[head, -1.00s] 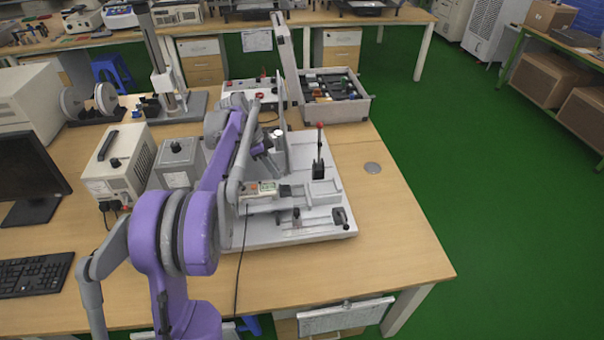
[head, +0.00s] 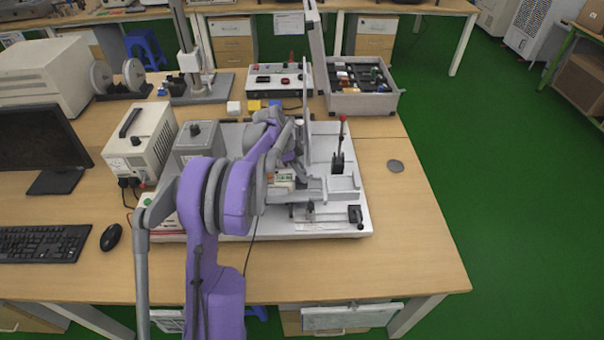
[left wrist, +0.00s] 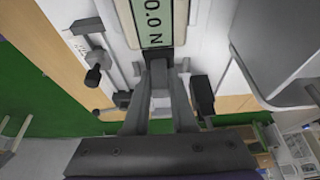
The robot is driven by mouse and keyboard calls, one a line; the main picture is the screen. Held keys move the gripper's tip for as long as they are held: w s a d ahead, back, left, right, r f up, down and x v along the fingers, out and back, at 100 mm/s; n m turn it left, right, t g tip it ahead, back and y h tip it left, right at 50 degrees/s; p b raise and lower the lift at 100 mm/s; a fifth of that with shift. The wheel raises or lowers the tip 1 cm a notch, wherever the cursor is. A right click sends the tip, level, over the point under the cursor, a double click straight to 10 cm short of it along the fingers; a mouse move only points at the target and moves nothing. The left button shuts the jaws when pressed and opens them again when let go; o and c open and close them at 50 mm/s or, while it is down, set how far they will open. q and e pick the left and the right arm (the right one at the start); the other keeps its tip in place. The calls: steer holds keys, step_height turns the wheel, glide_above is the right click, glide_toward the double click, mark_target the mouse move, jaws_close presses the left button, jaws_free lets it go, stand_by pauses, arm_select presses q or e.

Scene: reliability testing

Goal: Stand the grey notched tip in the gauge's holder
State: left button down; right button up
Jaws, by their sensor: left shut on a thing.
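The force gauge (head: 283,181) lies on the white rig plate, partly behind my left arm in the head view. In the left wrist view its display (left wrist: 153,22) reads 0.0 N. My left gripper (left wrist: 159,75) is shut on a small dark grey piece, which I take to be the grey notched tip (left wrist: 159,68). The fingers hide most of it, so its notch does not show. The gripper (head: 300,176) is low beside the gauge's right end in the head view. The gauge's holder is hidden or too small to tell. My right gripper is not in view.
A red-knobbed lever (head: 340,145) and a grey clamp block (head: 344,184) stand right of the gripper. An upright thin panel (head: 307,90) is close by. A black knob (head: 355,214) sits at the plate's front right corner.

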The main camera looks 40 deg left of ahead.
arm_select(q)
steer(key=shift+f, duration=0.25)
steer(key=shift+f, duration=0.1)
steer(key=shift+f, duration=0.15)
steer(key=shift+s+f+b, duration=0.15)
steer(key=shift+f+b, duration=0.2)
steer(key=c, duration=0.7)
jaws_free()
steer(key=shift+d, duration=0.1)
steer(key=shift+c, duration=0.2)
steer(key=w+p+v, duration=0.1)
steer(key=v, duration=1.2)
steer(key=s+d+r+n+y, duration=0.1)
steer(key=s+d+n, duration=0.3)
steer(key=d, duration=0.6)
steer(key=s+d+r+n+y, duration=0.1)
steer(key=s+d, duration=0.4)
steer(key=d, duration=0.4)
steer(key=s+d+f+n+t+y, duration=0.1)
steer(key=s+d+f+n, duration=0.4)
steer(key=s, duration=0.8)
steer(key=d+f+t, duration=0.1)
steer(key=d+f, duration=0.1)
steer(key=d, duration=0.2)
steer(key=shift+d+t+y, duration=0.3)
